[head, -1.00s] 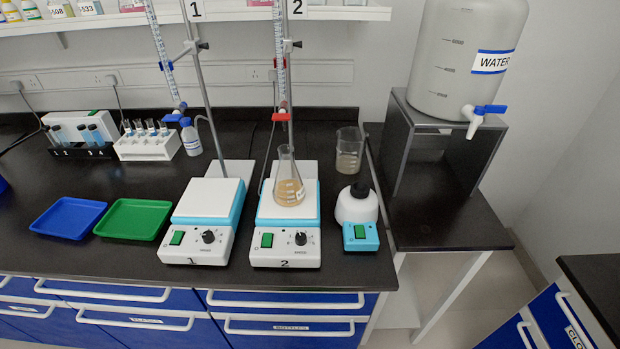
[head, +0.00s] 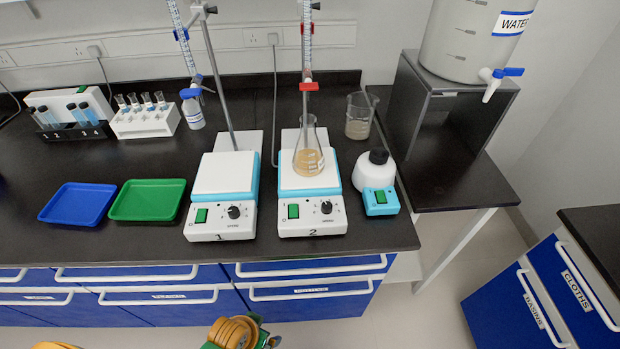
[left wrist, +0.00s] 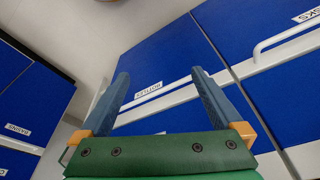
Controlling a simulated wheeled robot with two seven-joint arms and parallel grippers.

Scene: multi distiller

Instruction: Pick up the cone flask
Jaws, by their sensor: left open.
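The cone flask (head: 308,158) is clear glass with a tan liquid in it. It stands upright on the white top of the stirrer marked 2 (head: 312,205), below the tip of the burette (head: 306,40). My left gripper (left wrist: 160,90) shows in the left wrist view, open and empty, in front of the blue drawers. In the head view only a yellow and green part of my arm shows at the bottom edge, well below and in front of the flask. My right gripper is in neither view.
A beaker (head: 360,115) stands behind the flask to the right. A white and blue device (head: 375,172) is at its right, and stirrer 1 (head: 222,205) at its left. Green (head: 147,200) and blue (head: 78,203) trays lie further left. Drawers (head: 310,290) front the bench.

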